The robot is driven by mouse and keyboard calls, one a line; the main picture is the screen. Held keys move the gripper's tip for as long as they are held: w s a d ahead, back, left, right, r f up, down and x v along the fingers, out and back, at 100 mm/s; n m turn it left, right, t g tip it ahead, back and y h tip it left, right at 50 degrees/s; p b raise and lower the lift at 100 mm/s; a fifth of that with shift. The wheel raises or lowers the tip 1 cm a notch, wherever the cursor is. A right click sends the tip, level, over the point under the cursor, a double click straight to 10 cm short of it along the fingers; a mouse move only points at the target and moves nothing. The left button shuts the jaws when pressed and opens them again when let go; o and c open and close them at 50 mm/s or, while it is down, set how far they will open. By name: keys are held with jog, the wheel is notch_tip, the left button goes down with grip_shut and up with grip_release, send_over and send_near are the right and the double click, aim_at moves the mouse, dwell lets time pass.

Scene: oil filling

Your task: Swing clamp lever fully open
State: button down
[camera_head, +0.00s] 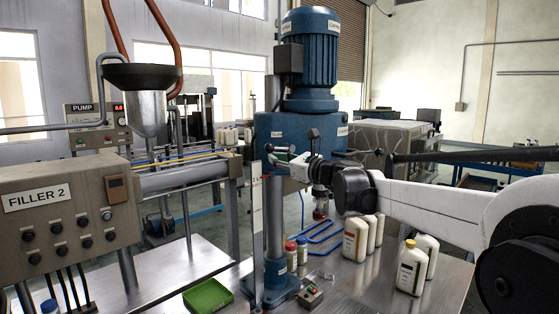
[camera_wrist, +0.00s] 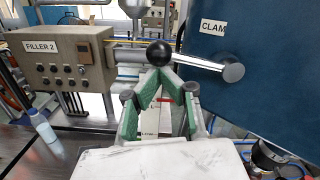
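The clamp lever is a polished rod (camera_wrist: 195,61) running from a black ball knob (camera_wrist: 159,52) to a round silver hub (camera_wrist: 232,68) on the blue housing, beside a label reading "CLAM". It lies nearly level, sloping slightly down to the right in the wrist view. My gripper (camera_wrist: 160,75) has green-padded fingers that converge, with their tips close together right at the underside of the knob. I cannot tell whether they touch or grip it. In the head view my gripper (camera_head: 306,167) is at the front of the blue drill-like machine (camera_head: 290,128), and the lever is small and partly hidden.
Filler 2's control box (camera_head: 70,214) stands at the left. White bottles (camera_head: 411,268) and a green tray (camera_head: 207,296) are on the steel table below. A blue-capped bottle (camera_wrist: 42,126) shows at the left in the wrist view.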

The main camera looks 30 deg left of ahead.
jog(key=s+d+f+b, duration=0.2)
jog(key=d+f+b, duration=0.1)
jog(key=d, duration=0.7)
jog(key=shift+d+f, duration=0.35)
jog(key=shift+f, duration=0.35)
